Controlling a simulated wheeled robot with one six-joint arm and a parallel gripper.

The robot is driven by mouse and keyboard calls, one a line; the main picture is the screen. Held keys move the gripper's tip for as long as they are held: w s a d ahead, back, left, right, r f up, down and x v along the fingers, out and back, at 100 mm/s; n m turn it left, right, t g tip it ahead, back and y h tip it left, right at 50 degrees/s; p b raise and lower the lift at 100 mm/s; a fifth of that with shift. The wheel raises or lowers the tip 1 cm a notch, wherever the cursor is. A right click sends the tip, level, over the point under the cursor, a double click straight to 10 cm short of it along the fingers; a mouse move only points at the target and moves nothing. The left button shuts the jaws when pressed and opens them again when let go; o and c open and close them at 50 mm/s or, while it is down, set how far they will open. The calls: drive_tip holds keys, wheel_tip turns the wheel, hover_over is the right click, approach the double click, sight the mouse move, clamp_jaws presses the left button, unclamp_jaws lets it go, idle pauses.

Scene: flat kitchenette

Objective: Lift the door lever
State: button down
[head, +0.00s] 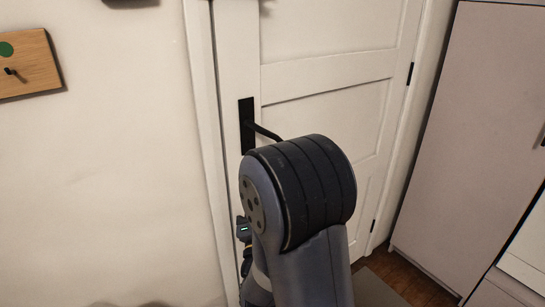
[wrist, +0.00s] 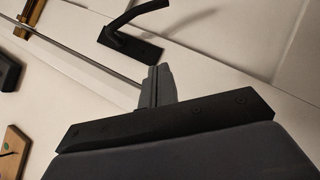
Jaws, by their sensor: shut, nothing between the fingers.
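The black door lever (head: 264,132) sticks out to the right from its tall black backplate (head: 246,125) on the white door (head: 325,70). My arm hides part of the lever in the head view. In the wrist view the lever (wrist: 140,14) and its backplate (wrist: 135,45) are at the top, beyond my fingertips. My gripper (wrist: 158,72) is shut and empty, with its fingers together, pointing towards the backplate and apart from the lever.
A wooden board with a hook (head: 28,62) hangs on the wall at the left. A pale cabinet (head: 465,140) stands right of the door. Dark hinges (head: 410,73) run along the door's right edge. A strip of wooden floor (head: 405,278) shows at lower right.

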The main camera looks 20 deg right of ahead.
drive_tip(key=w+d+r+p, duration=0.1)
drive_tip(key=w+d+r, duration=0.5)
drive_tip(key=w, duration=0.1)
drive_tip(key=shift+d+r+p, duration=0.2)
drive_tip(key=shift+d+p, duration=0.05)
drive_tip(key=shift+p, duration=0.1)
drive_tip(key=shift+w+d+f+b, duration=0.1)
drive_tip(key=shift+w+b, duration=0.05)
drive_tip(key=shift+b, duration=0.35)
